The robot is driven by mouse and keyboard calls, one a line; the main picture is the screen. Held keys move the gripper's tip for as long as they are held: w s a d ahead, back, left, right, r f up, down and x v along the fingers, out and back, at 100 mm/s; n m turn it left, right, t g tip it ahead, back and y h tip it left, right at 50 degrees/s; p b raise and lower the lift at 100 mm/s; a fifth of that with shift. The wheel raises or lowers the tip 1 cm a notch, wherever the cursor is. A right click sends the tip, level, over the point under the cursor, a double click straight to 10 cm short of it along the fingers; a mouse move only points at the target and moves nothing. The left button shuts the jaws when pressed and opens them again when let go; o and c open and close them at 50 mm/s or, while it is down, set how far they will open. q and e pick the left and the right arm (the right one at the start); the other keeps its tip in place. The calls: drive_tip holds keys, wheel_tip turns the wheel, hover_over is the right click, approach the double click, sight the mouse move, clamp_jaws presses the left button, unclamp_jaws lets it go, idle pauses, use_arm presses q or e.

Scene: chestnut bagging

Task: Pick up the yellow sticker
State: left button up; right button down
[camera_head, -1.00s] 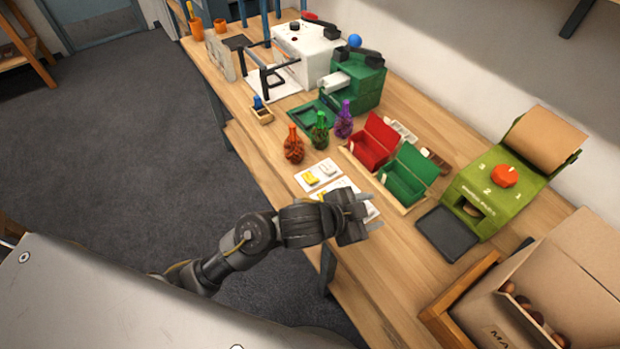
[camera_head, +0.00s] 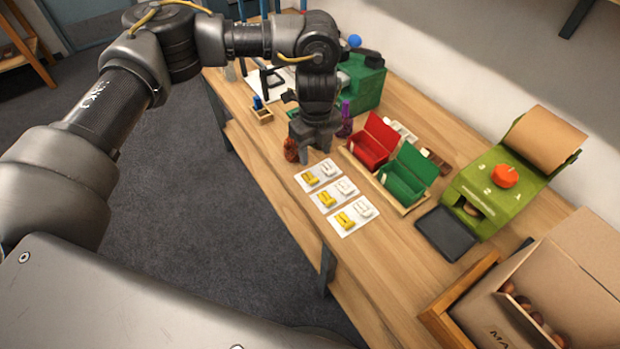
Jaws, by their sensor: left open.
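Three yellow stickers lie in a row on white cards on the wooden table: a back one (camera_head: 311,178), a middle one (camera_head: 326,199) and a front one (camera_head: 344,220). Each card also bears a white piece, such as the one on the front card (camera_head: 363,208). My left gripper (camera_head: 312,153) points down just behind the back card, beside the bottles. It is open, with no sticker in it. It hides the green bottle and part of the orange bottle (camera_head: 290,150). My right gripper is not in view.
Right of the cards, a wooden tray holds a red box (camera_head: 369,150) and a green box (camera_head: 402,184). A green machine (camera_head: 500,190) and a chestnut carton (camera_head: 560,290) are at right. Table in front of the cards is bare.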

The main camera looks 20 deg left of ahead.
use_arm(q)
hover_over(312, 181)
drive_tip(key=shift+s+d+f, duration=0.1)
drive_tip(key=shift+d+f, duration=0.05)
drive_tip(key=shift+f, duration=1.25)
drive_tip(key=shift+d+f, duration=0.1)
drive_tip(key=shift+f, duration=1.3)
drive_tip(key=f, duration=0.5)
drive_tip(key=shift+a+p, duration=0.25)
drive_tip(key=shift+p, duration=0.05)
drive_tip(key=c, duration=1.1)
clamp_jaws()
